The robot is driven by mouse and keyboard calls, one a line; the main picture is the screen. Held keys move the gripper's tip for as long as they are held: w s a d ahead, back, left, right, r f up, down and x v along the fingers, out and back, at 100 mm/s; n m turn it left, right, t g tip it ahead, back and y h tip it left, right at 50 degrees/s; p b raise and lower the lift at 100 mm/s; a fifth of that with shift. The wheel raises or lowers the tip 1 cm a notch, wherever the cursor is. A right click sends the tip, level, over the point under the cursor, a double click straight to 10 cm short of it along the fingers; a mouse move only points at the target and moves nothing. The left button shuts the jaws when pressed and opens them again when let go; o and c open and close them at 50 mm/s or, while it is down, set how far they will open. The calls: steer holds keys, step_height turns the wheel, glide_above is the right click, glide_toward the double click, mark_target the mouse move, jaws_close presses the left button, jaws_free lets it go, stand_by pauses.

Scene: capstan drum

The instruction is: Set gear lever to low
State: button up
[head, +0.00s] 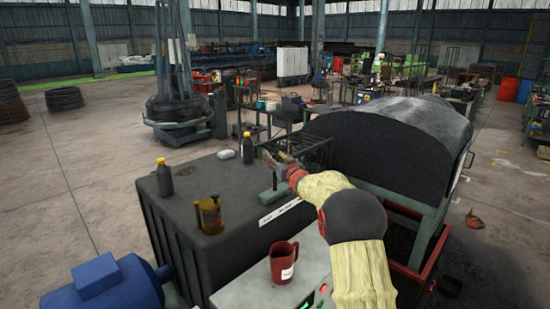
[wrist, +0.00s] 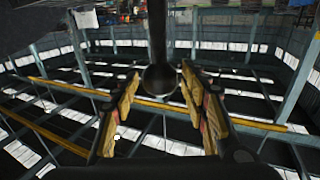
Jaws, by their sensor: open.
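The gear lever shows in the wrist view as a dark rod with a round black knob (wrist: 159,78). My gripper (wrist: 161,92) is open, with one yellow-padded finger on each side of the knob. A gap shows on both sides, and I cannot tell how deep the knob sits between the fingers. In the head view my gripper (head: 276,162) is above a grey-green lever base (head: 272,195) on the dark gearbox top. A white label strip (head: 280,212) lies in front of the base. The lever itself is mostly hidden there, and the label is too small to read.
On the dark gearbox top stand two black bottles with yellow caps (head: 165,178) (head: 247,148), a brown oil can (head: 209,215) and a white lump (head: 226,154). A red mug (head: 284,263) stands on the grey control box in front. A large dark drum cover (head: 400,140) is at right.

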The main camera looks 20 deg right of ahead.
steer(key=shift+c, duration=1)
jaws_close()
